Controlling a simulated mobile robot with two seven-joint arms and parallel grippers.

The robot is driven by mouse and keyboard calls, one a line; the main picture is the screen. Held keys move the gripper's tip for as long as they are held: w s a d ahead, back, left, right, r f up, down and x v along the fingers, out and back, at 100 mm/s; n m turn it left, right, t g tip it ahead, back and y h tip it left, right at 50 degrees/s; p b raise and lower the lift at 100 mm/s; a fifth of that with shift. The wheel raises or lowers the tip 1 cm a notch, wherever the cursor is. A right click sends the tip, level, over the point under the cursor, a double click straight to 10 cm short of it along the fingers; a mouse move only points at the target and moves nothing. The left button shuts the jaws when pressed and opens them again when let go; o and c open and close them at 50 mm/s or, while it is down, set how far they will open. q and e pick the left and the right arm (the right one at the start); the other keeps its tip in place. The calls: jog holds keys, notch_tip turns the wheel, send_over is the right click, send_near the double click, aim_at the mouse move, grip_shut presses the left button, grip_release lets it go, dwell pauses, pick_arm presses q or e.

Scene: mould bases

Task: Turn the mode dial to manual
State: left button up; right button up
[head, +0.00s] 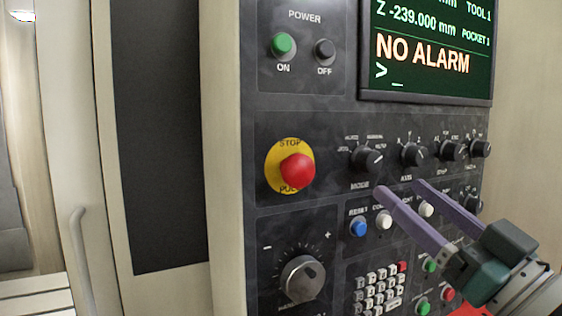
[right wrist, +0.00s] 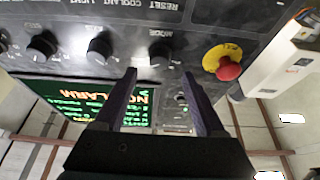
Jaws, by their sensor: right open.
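The mode dial (head: 366,159) is a black knob on the dark control panel, left end of a row of similar knobs. Its light pointer mark leans to the upper right; the small labels around it are too blurred to read surely. My right gripper (head: 400,188) is open and empty, its two purple fingers reaching toward the panel just below and right of the dial. In the right wrist view, which is upside down, the mode dial (right wrist: 160,52) lies just beyond the gap between the open fingertips (right wrist: 160,74), apart from them. My left gripper is not in view.
The axis knob (head: 412,154) sits right of the dial. A red stop button (head: 297,169) sticks out to the left. Blue (head: 358,228) and white buttons lie below, with a feed knob (head: 302,277) and keypad (head: 378,292) lower. A screen (head: 425,60) reads NO ALARM.

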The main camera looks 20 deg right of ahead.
aim_at(374, 167)
jog(key=p+x, duration=0.1)
jog(key=x, duration=0.3)
jog(key=shift+w+r, duration=0.25)
jog(key=shift+w, duration=0.05)
jog(key=shift+w+a+r+p, duration=0.15)
jog(key=shift+w+p, duration=0.25)
jog(key=shift+w, duration=0.3)
jog(key=shift+c, duration=0.4)
jog(key=shift+c, duration=1.4)
grip_shut()
